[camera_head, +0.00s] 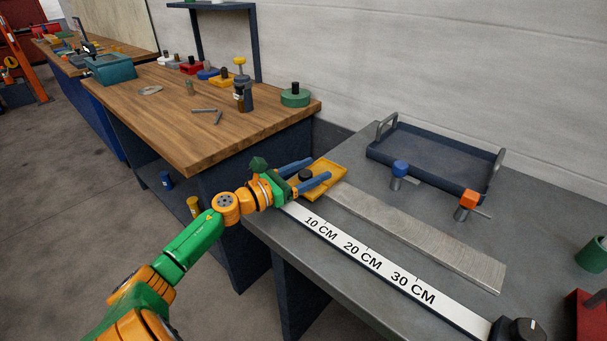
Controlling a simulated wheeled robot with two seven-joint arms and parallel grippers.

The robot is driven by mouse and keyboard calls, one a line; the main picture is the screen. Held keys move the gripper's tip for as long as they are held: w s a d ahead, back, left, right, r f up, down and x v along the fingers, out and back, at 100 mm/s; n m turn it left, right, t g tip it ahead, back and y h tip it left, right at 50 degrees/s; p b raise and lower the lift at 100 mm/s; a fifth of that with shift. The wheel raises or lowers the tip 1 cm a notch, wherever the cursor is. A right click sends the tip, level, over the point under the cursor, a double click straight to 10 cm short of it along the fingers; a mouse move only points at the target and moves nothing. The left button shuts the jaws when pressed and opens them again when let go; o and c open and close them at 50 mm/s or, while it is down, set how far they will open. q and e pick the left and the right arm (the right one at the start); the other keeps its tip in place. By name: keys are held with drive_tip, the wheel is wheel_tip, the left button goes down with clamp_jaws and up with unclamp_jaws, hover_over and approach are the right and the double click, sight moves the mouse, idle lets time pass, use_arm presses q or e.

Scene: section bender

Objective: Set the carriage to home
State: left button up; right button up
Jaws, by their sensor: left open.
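The yellow carriage (334,168), a flat plate with a black knob (305,175), sits at the left end of the white scale (362,255), to the left of the 10 CM mark. My left gripper (320,168) is over the carriage with its two blue fingers apart. The fingers lie on either side of the black knob; I cannot tell whether they touch it. The gripper hides part of the carriage and the left end of the scale. My right gripper is not in view.
A long metal bar (425,232) lies behind the scale. A blue-capped post (400,168) and an orange-capped post (467,199) stand near a dark tray (425,158). A black knob (521,329) is at the scale's right end. A wooden bench (180,125) stands at the left.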

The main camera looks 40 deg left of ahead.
use_arm(q)
drive_tip(key=shift+b+v, duration=0.3)
drive_tip(key=shift+v, duration=2.8)
drive_tip(key=shift+a+f, duration=0.1)
